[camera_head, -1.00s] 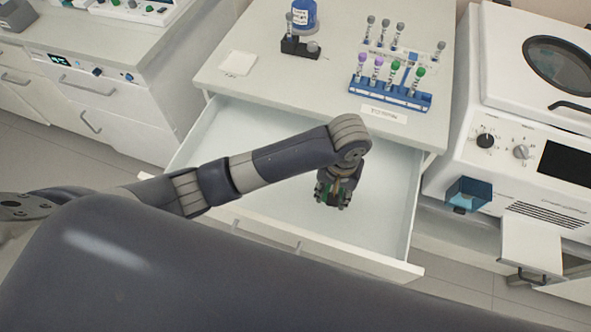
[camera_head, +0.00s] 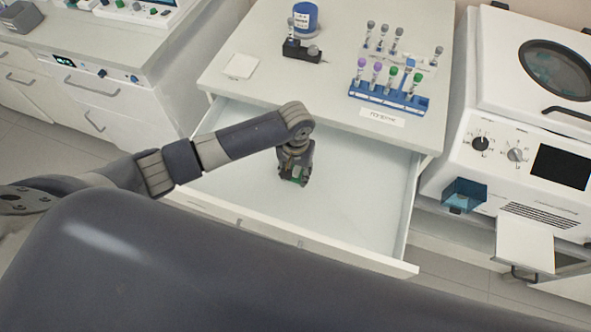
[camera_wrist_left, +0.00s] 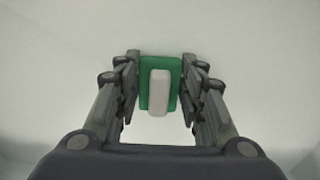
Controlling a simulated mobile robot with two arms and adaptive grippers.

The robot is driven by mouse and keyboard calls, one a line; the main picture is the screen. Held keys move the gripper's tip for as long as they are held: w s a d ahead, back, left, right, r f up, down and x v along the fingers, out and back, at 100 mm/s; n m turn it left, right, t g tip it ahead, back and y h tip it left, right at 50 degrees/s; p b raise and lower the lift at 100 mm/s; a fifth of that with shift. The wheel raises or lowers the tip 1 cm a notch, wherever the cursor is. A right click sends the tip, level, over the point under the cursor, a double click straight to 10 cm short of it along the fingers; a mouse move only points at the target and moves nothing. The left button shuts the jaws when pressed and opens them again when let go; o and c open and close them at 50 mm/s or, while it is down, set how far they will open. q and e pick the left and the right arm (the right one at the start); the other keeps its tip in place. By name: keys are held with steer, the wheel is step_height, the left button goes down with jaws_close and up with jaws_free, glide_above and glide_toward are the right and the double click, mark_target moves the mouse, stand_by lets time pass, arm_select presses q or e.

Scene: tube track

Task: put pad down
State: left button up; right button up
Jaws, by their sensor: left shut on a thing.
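The pad is a small green rectangle with a white grip block on top. In the left wrist view the pad (camera_wrist_left: 146,96) sits between the two fingers of my left gripper (camera_wrist_left: 160,88), which are shut on it. In the head view my left gripper (camera_head: 294,178) points down over the open drawer (camera_head: 350,205), with a bit of the green pad (camera_head: 299,182) showing at the fingertips. I cannot tell whether the pad touches the drawer floor. My right gripper is not in view.
The drawer interior is pale and otherwise empty. On the counter above stand a blue tube rack (camera_head: 385,97) with several capped tubes, a black holder (camera_head: 301,51), a blue-labelled jar (camera_head: 305,18) and a white square (camera_head: 241,67). A white machine (camera_head: 530,120) stands at right.

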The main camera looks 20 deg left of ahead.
mark_target(296, 172)
arm_select(q)
steer(key=shift+f, duration=0.1)
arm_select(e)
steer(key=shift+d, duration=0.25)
arm_select(q)
steer(key=o, duration=1)
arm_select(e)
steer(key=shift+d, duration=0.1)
arm_select(q)
step_height(296, 172, up, 12)
steer(key=shift+r, duration=0.1)
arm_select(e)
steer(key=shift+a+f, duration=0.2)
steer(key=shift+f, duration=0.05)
